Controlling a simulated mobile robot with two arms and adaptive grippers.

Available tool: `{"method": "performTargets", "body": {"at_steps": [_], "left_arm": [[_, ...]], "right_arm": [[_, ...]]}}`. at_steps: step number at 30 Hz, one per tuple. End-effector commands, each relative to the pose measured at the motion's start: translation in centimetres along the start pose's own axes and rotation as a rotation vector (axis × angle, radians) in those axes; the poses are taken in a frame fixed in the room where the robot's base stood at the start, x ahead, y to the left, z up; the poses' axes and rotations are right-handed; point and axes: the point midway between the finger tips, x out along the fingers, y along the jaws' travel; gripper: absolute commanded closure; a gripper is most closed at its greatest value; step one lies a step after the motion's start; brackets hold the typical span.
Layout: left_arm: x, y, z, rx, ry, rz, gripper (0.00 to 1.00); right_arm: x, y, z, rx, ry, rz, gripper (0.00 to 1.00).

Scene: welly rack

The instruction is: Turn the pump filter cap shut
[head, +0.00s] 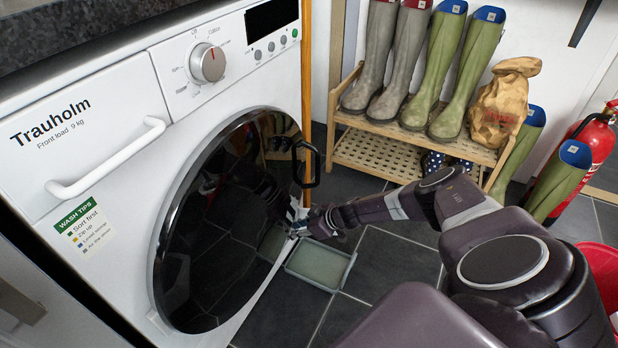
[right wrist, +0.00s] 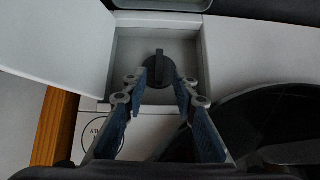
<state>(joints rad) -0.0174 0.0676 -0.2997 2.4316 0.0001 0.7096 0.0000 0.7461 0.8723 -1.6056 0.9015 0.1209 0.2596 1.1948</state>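The dark round filter cap (right wrist: 159,68) with a raised grip bar sits in a square recess (right wrist: 125,50) of the white washing machine (head: 130,130). The bar runs up and down in the right wrist view. My right gripper (right wrist: 162,84) is open, its two blue-padded fingers pointing at the cap, one on each side of the bar with a gap to it. In the head view my right gripper (head: 300,222) is low at the machine's front right corner, and the cap is hidden there. My left gripper is not in view.
A white flap (right wrist: 65,45) stands open beside the recess. A shallow tray with pale liquid (head: 320,265) lies on the floor below. The machine's dark round door (head: 220,230) is close by. A wooden boot rack (head: 375,155) stands behind my right arm.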

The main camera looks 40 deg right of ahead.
Motion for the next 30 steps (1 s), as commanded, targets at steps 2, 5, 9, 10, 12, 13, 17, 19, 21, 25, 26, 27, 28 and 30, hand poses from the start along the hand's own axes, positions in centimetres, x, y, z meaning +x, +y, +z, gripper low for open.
{"method": "performTargets", "body": {"at_steps": [2, 5, 9, 10, 12, 13, 17, 19, 21, 25, 26, 27, 28, 30], "left_arm": [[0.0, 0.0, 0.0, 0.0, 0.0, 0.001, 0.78], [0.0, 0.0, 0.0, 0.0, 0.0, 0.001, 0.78], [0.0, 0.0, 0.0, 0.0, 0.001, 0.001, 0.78], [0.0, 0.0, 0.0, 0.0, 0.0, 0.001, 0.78], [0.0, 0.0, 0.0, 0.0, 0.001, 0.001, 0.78], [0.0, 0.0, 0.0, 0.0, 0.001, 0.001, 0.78], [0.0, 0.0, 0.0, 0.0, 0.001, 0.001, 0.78], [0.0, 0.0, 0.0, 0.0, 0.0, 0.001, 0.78], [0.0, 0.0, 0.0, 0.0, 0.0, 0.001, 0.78], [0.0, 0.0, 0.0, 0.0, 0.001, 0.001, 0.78], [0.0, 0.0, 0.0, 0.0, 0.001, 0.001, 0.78], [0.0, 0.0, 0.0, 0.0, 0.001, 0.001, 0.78], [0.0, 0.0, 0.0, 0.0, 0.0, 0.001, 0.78], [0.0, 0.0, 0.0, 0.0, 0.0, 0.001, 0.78]], "right_arm": [[-1.2, 0.1, 0.1, 0.0, -0.001, 0.001, 0.74], [-2.6, 0.0, 0.0, -0.001, -0.001, 0.0, 0.74], [-4.6, 0.0, 0.0, -0.001, 0.0, -0.001, 0.74], [-5.0, 0.0, 0.0, -0.001, 0.0, 0.0, 0.74], [-5.9, 0.0, 0.0, -0.001, 0.0, -0.001, 0.74], [-6.2, 0.0, -0.1, 0.0, 0.0, -0.001, 0.74], [-7.3, -0.1, -0.1, 0.0, 0.001, -0.002, 0.74], [-7.6, -0.1, -0.1, 0.0, 0.001, -0.002, 0.74], [-7.8, -0.2, -0.1, 0.0, 0.001, -0.003, 0.74], [-7.8, -0.2, -0.1, 0.0, 0.001, -0.002, 0.74], [-7.8, -0.2, -0.1, 0.0, 0.001, -0.002, 0.74], [-7.8, -0.2, -0.1, 0.0, 0.001, -0.002, 0.74], [-7.8, -0.2, -0.1, 0.0, 0.001, -0.002, 0.74], [-7.8, -0.2, -0.1, -0.001, 0.001, -0.003, 0.74]]}}
